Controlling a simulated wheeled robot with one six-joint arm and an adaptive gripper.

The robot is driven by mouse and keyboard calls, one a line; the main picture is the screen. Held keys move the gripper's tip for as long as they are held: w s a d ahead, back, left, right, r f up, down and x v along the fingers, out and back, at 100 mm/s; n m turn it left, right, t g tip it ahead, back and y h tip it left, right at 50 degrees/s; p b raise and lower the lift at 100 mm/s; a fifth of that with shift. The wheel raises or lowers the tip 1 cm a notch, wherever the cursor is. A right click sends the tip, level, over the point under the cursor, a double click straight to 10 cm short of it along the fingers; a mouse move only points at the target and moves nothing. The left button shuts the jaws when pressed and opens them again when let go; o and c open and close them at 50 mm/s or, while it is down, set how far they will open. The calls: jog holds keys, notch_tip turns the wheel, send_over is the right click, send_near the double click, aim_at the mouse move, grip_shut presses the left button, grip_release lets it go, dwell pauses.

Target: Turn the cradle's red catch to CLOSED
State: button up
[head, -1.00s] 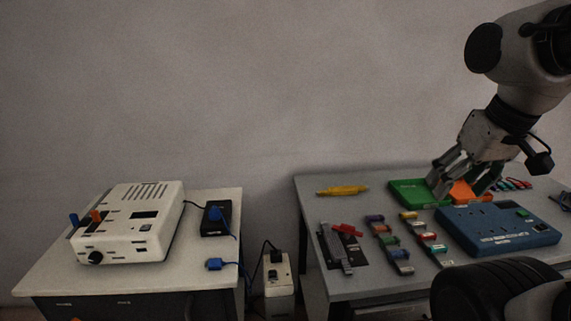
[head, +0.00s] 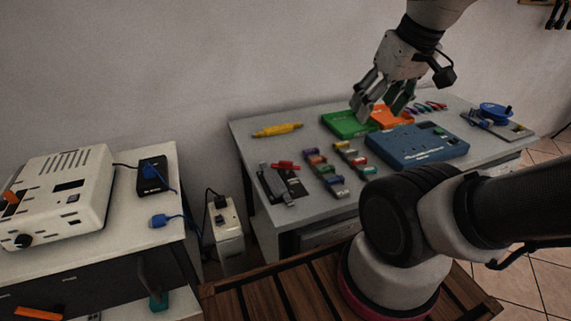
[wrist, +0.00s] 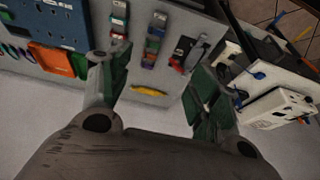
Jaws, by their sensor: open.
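The cradle (head: 274,184) is a grey bar on a dark plate at the left front of the grey table. Its red catch (head: 286,165) lies crosswise near the plate's far end. The lettering is too small to read. In the wrist view the cradle (wrist: 197,50) and the red catch (wrist: 176,63) show small, beyond the fingers and between them. My gripper (head: 378,108) is open and empty, above the green and orange trays at the back, well to the right of the catch. It also shows in the wrist view (wrist: 155,80).
Several coloured blocks (head: 324,172) stand in two rows right of the cradle. A yellow tool (head: 277,130) lies behind it. The green tray (head: 343,125), orange tray (head: 394,122) and blue box (head: 416,147) are farther right. A white device (head: 62,197) stands on the left table.

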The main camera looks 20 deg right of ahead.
jog(key=m+g, duration=0.4)
jog(key=m, duration=0.1)
send_over(286, 162)
notch_tip(286, 162, down, 18)
jog(key=shift+s+f, duration=0.1)
jog(key=shift+m, duration=0.5)
jog(key=shift+w+f, duration=0.2)
notch_tip(286, 162, down, 7)
jog(key=shift+f, duration=0.2)
jog(key=shift+c, duration=0.2)
